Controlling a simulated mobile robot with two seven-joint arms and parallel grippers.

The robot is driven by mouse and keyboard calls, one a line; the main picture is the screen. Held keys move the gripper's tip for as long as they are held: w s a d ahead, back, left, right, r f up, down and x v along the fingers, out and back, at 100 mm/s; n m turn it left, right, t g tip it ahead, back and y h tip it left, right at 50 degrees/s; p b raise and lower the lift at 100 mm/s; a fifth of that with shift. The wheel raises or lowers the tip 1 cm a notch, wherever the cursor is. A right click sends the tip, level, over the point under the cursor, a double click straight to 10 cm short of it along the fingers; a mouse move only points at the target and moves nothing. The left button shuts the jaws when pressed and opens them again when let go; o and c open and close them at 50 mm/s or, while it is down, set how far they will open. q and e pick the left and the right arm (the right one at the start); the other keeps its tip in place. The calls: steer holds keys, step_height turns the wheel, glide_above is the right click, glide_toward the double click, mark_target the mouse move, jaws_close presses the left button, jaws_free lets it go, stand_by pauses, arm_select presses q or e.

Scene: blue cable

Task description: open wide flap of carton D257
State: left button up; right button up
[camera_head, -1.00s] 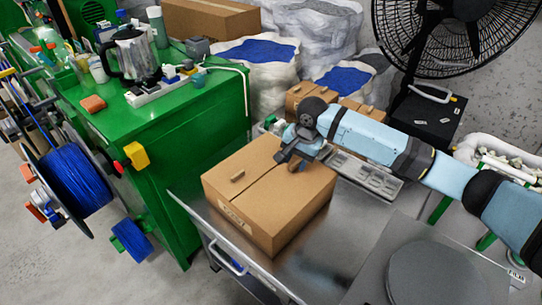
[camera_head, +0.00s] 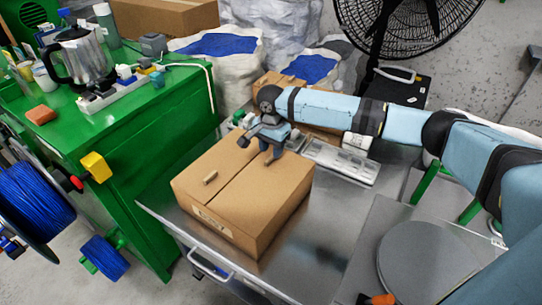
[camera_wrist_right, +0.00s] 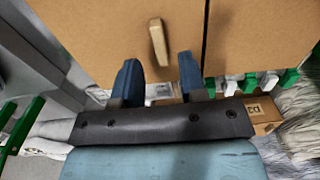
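The brown carton (camera_head: 235,216) sits on the metal cart with its top flaps closed and a seam between them. A label is on its near side, too small to read. A small tan tab (camera_head: 210,177) is on the left flap. My right gripper (camera_head: 258,151) is over the far part of the carton top, fingers spread and empty. In the right wrist view its open fingers (camera_wrist_right: 158,68) point toward a tab (camera_wrist_right: 158,42) on the flap (camera_wrist_right: 105,35) beside the seam. The tab lies just ahead of the fingertips; I cannot tell contact. My left gripper is not in view.
The metal cart top (camera_head: 310,250) is clear in front of the carton. A round grey plate (camera_head: 425,258) lies at right. A green cabinet (camera_head: 150,190) stands at left. Behind are smaller cartons, a grey tray (camera_head: 345,165), sacks and a large fan (camera_head: 400,30).

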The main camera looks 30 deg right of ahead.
mark_target(271, 156)
steer(key=shift+f, duration=1.5)
steer(key=shift+c, duration=0.2)
jaws_close()
